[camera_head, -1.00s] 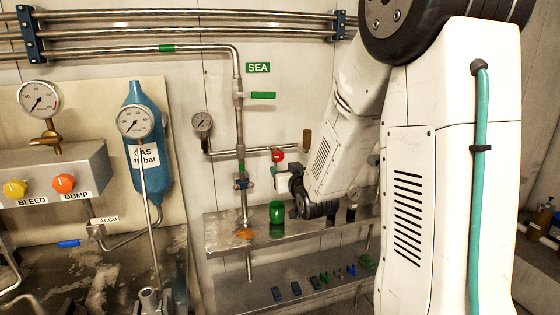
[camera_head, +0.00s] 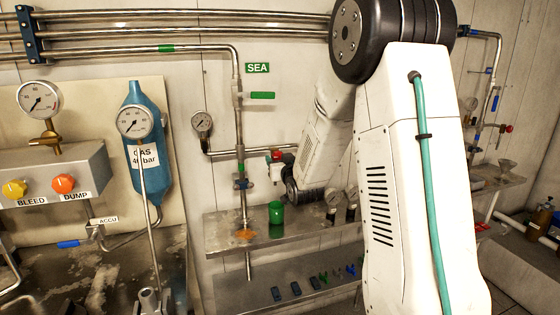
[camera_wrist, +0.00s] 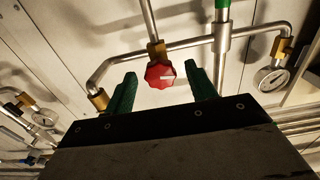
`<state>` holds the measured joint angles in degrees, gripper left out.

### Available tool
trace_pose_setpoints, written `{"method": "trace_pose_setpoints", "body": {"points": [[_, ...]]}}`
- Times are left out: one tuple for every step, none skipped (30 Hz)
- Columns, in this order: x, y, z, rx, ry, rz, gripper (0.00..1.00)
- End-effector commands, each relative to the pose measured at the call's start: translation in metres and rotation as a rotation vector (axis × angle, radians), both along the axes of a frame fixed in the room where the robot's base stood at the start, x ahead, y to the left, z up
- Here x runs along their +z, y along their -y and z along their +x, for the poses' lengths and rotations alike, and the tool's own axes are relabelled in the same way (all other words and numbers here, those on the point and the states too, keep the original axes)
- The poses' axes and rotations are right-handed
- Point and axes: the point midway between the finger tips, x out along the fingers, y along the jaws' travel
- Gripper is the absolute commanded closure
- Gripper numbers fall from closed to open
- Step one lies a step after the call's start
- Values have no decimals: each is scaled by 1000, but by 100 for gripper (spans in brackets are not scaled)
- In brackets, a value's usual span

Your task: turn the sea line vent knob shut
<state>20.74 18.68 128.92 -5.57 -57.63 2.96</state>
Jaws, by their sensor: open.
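The red vent knob (camera_head: 276,154) sits on the sea line's horizontal branch pipe, below the SEA label (camera_head: 257,68). In the wrist view the red knob (camera_wrist: 160,75) is lobed, with a pale mark on its face, at the end of a short stub. My gripper (camera_wrist: 161,82) has two green fingers, spread apart, one on each side of the knob. Gaps show between knob and fingers, so they look clear of it. In the head view my arm hides the fingers.
A pressure gauge (camera_head: 202,122) is at the branch pipe's left end. A green-handled valve (camera_head: 262,95) is above. A green cup (camera_head: 276,212) stands on the metal shelf (camera_head: 225,235) below. The bent pipe (camera_wrist: 105,68) runs close around my fingers.

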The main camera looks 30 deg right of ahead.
Motion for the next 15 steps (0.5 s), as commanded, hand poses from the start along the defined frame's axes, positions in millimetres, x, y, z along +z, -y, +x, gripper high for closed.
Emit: {"method": "trace_pose_setpoints", "body": {"points": [[0,0,0,0,0,0,44],[0,0,0,0,0,0,50],[0,0,0,0,0,0,61],[0,0,0,0,0,0,69],[0,0,0,0,0,0,78],[0,0,0,0,0,0,89],[0,0,0,0,0,0,89],[0,0,0,0,0,0,89],[0,0,0,0,0,0,89],[0,0,0,0,0,1,89],[0,0,0,0,1,2,89],[0,0,0,0,1,4,89],[0,0,0,0,2,7,89],[0,0,0,0,3,12,89],[0,0,0,0,6,19,89]]}}
